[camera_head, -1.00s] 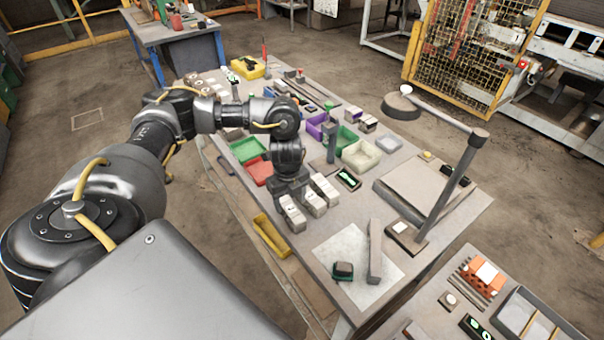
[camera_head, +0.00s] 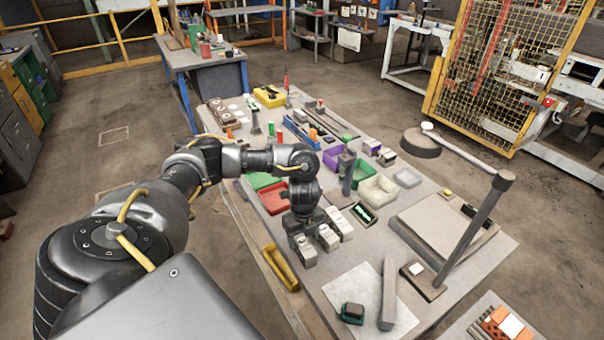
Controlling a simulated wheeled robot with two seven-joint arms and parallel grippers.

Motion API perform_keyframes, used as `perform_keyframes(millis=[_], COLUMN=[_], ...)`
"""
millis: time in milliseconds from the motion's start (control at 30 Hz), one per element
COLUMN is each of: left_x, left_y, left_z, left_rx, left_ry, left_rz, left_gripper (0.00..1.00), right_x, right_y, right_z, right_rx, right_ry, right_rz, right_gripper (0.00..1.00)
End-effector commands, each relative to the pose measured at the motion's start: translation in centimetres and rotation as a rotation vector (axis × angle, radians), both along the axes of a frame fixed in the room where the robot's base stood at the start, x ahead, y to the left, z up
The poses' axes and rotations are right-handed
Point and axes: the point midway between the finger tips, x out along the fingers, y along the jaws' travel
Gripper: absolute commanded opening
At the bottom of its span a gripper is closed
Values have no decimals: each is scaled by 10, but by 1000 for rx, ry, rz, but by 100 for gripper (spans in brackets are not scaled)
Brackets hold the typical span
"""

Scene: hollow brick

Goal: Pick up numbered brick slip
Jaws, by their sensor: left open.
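Three small grey brick slips with pale labelled tops stand in a slanting row near the table's left edge: a near one (camera_head: 308,256), a middle one (camera_head: 328,239) and a far one (camera_head: 342,224). Any numbers on them are too small to read. My left gripper (camera_head: 302,236) points down at the near end of this row, right behind the near slip. It is open; its fingertips are mostly hidden, and I cannot tell whether they touch a slip. My right gripper is out of view.
Behind the gripper lie a red tray (camera_head: 272,197), a cream tray (camera_head: 378,190) and a green-lit device (camera_head: 364,213). A pale sheet (camera_head: 345,288) holds a grey bar (camera_head: 387,300) and a dark green block (camera_head: 352,313).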

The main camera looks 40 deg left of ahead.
Motion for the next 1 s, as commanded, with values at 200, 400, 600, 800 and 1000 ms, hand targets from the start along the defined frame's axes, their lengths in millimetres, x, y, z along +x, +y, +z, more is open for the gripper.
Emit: perform_keyframes(millis=[200, 400, 600, 800, 1000], left_x=[-2, -1, -1, -1, -1], left_y=[6, 6, 6, 6, 6], left_z=[-29, -48, -49, -49, -49], left_rx=[0, 0, 0, 0, 0], left_ry=[6, 3, 2, 2, 2], left_rz=[2, 0, -1, -1, -1], left_gripper=[62, 62, 62, 38, 12], right_x=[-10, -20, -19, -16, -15], right_y=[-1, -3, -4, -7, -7], right_z=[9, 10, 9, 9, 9], right_rx=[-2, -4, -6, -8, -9], right_ry=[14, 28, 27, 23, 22], right_rz=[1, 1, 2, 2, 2], right_gripper=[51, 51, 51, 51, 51])
